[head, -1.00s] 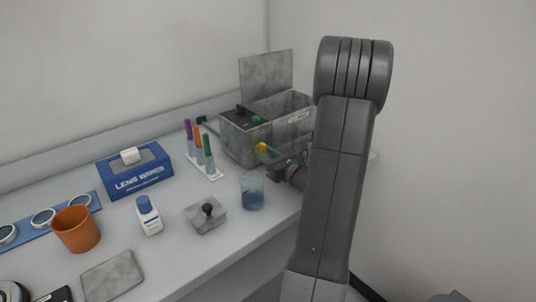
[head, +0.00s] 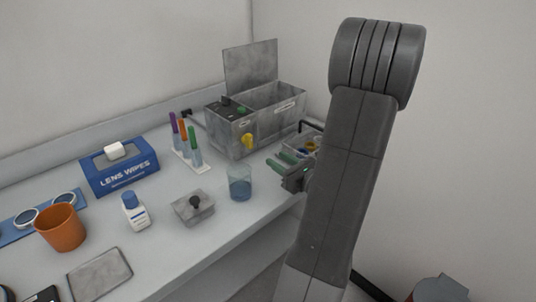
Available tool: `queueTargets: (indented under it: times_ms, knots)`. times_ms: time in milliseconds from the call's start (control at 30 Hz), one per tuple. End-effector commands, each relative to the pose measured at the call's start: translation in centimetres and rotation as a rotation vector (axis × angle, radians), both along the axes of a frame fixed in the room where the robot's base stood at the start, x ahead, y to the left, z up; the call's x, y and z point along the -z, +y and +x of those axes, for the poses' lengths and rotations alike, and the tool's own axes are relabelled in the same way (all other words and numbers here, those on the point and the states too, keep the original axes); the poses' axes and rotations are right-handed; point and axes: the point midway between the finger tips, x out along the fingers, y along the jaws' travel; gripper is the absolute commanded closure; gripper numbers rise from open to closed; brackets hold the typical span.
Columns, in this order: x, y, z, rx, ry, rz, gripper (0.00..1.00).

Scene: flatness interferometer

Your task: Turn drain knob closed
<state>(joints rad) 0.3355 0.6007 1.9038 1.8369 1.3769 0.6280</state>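The yellow drain knob (head: 247,141) sits on the front wall of a grey speckled tank (head: 275,123) at the back right of the bench. The knob shows fully; its exact turn is too small to read. My gripper (head: 283,161) is to the right of the knob and a little lower, apart from it. Its two green-tipped fingers stand apart with nothing seen between them. My arm hides part of the gripper's body.
A beaker of blue liquid (head: 240,184) stands near the front edge, left of my gripper. A rack of coloured tubes (head: 186,150) is left of the tank. A small tray (head: 302,149) with coloured items lies behind my gripper. A lidded grey block (head: 193,206) is further left.

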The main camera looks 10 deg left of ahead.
Motion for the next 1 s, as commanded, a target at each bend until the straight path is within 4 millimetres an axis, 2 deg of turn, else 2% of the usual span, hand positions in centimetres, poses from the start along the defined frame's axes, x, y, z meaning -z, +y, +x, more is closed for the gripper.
queueTargets:
  times_ms: [200, 633, 833, 1000]
  knots:
    - [0.0, -1.8, -1.4, 0.001, 0.001, -0.001, 0.64]
    - [0.0, -2.1, -1.7, -0.001, 0.0, 0.0, 0.64]
    - [0.0, -1.3, -1.0, -0.003, 0.0, -0.001, 0.64]
    - [0.0, 0.7, 0.4, -0.005, -0.001, -0.001, 0.64]
